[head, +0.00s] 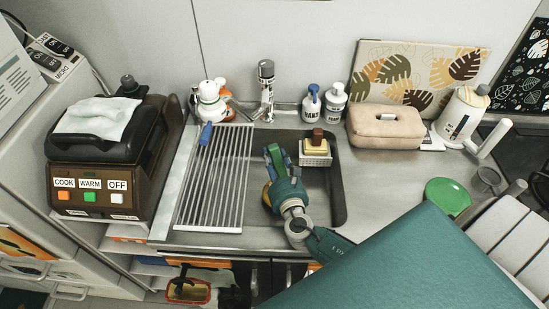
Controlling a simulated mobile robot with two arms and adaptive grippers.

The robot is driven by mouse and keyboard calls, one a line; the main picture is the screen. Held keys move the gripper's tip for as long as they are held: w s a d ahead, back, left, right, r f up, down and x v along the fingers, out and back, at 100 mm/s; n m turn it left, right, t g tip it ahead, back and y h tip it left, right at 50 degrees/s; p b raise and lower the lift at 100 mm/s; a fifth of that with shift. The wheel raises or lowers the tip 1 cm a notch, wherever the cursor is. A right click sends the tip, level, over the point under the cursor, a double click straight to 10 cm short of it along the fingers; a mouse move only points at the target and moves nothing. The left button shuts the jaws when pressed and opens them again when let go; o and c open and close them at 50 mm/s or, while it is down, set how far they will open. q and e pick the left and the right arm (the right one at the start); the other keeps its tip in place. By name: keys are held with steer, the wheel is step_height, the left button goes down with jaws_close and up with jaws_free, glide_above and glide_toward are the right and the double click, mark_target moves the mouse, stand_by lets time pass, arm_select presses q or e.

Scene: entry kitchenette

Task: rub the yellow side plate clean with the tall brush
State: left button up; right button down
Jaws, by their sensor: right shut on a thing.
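My right gripper (273,152) is over the sink basin, with its arm coming in from the lower right. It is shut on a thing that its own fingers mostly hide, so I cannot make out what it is. A small yellow edge (267,196) shows just left of the gripper. It may be part of the yellow side plate, but most of it is covered. I cannot clearly pick out the tall brush. A brown-topped, pale yellow item (317,141) sits at a small white basket at the sink's back right. My left gripper is not in view.
A drying rack (215,180) lies left of the basin, with a blue-ended item (206,134) at its back. The tap (266,85), soap bottles (311,103) and a beige case (386,127) line the back. A green plate (447,194) lies at right.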

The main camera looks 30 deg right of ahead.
steer(key=shift+w+d, duration=0.1)
steer(key=shift+w, duration=0.05)
steer(key=shift+w+d+f, duration=0.1)
steer(key=shift+w+d, duration=0.35)
steer(key=shift+w, duration=0.3)
steer(key=shift+s+a, duration=0.1)
steer(key=shift+s, duration=0.1)
steer(key=shift+s+a, duration=0.45)
steer(key=shift+s, duration=0.25)
steer(key=shift+f, duration=0.1)
steer(key=shift+w+d, duration=0.1)
steer(key=shift+w, duration=0.05)
steer(key=shift+w+d, duration=0.35)
steer(key=shift+w, duration=0.3)
steer(key=shift+s, duration=0.15)
